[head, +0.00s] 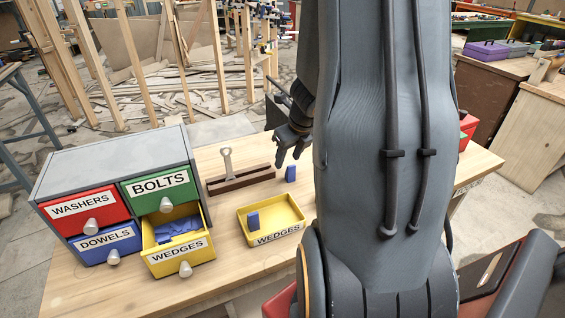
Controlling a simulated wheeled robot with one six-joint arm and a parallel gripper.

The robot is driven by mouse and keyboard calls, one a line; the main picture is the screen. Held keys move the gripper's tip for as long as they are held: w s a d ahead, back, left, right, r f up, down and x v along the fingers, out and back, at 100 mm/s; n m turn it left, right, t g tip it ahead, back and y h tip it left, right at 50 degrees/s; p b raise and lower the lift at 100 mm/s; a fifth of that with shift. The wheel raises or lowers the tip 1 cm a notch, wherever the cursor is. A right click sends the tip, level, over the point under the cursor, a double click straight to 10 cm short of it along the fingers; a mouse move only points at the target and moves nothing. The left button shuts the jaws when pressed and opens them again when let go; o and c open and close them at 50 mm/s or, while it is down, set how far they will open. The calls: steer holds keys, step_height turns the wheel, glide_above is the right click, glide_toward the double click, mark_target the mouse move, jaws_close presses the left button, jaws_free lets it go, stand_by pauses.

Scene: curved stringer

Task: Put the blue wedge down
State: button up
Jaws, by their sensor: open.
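A blue wedge (291,173) stands on the wooden table, behind the yellow tray and just below my gripper. My gripper (290,160) is open, its fingers above and beside this wedge; whether they touch it I cannot tell. A second blue wedge (253,220) is in the yellow tray (283,212) labelled WEDGES, towards its left side. More blue wedges (178,228) lie in the open yellow drawer (178,253), also labelled WEDGES. My arm covers the right part of the table.
A grey cabinet (117,160) has WASHERS, BOLTS and DOWELS drawers, all shut. A brown block with a metal handle (240,180) lies left of my gripper. The wooden table (250,268) is bare in front of the tray. A red box (468,128) shows partly behind my arm.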

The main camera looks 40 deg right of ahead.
mark_target(291, 166)
steer(key=shift+w+d+f+m+b, duration=0.5)
steer(key=shift+f+b, duration=0.25)
steer(key=shift+f, duration=0.5)
steer(key=shift+w+d+f+m+b, duration=0.3)
steer(key=shift+w+d+f+b, duration=0.2)
steer(key=shift+f+b, duration=0.55)
steer(key=shift+w+d+f+m+b, duration=0.4)
steer(key=shift+d+f+b, duration=0.15)
steer(key=shift+f, duration=0.9)
jaws_close()
